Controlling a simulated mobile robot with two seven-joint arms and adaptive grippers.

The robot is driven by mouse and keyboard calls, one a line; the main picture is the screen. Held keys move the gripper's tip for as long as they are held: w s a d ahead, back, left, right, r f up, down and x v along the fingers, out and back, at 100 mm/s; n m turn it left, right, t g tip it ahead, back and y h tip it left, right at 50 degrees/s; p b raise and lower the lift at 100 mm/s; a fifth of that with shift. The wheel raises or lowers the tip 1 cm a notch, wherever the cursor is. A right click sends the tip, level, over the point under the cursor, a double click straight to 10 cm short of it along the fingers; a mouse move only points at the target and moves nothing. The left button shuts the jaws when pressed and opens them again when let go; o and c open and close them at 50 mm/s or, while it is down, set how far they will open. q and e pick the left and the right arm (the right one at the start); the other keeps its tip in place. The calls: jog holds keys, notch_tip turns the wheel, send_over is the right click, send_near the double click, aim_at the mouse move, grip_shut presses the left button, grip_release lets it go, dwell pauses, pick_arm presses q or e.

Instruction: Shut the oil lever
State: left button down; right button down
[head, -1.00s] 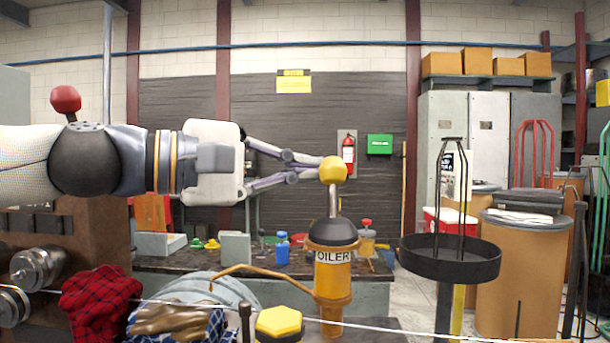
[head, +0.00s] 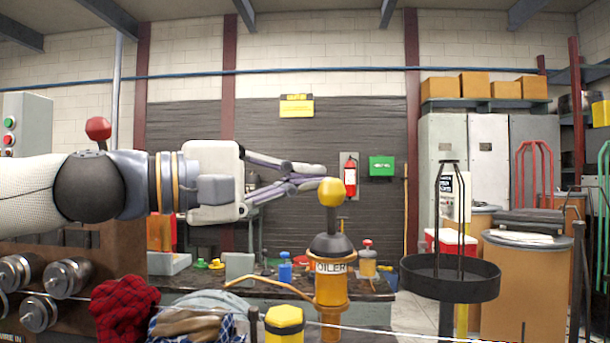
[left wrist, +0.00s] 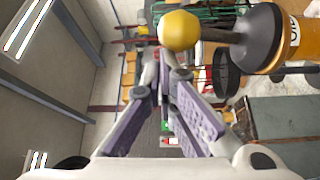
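The oiler (head: 332,288) is an orange-yellow cylinder with an "OILER" label. Its oil lever has a yellow ball knob (head: 331,192) on a short stem above a black dome (head: 331,245), and stands close to upright. My left gripper (head: 322,178) reaches in from the left, its fingertips closed together at the upper left of the knob. In the left wrist view the fingertips (left wrist: 164,68) come together just short of the knob (left wrist: 179,31), with nothing seen between them. Whether they touch the knob is unclear. My right gripper is not in view.
A black round tray with a wire frame (head: 450,279) stands right of the oiler. A yellow hexagonal cap (head: 284,322) and a red plaid cloth (head: 124,306) are in front and left. A workbench (head: 200,275) with small items stands behind.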

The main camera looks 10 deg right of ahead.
pick_arm(q)
jog(key=shift+s+a, duration=0.1)
jog(key=shift+s, duration=0.5)
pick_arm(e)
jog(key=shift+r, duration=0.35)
pick_arm(q)
jog(key=shift+s+f, duration=0.1)
jog(key=shift+s, duration=0.05)
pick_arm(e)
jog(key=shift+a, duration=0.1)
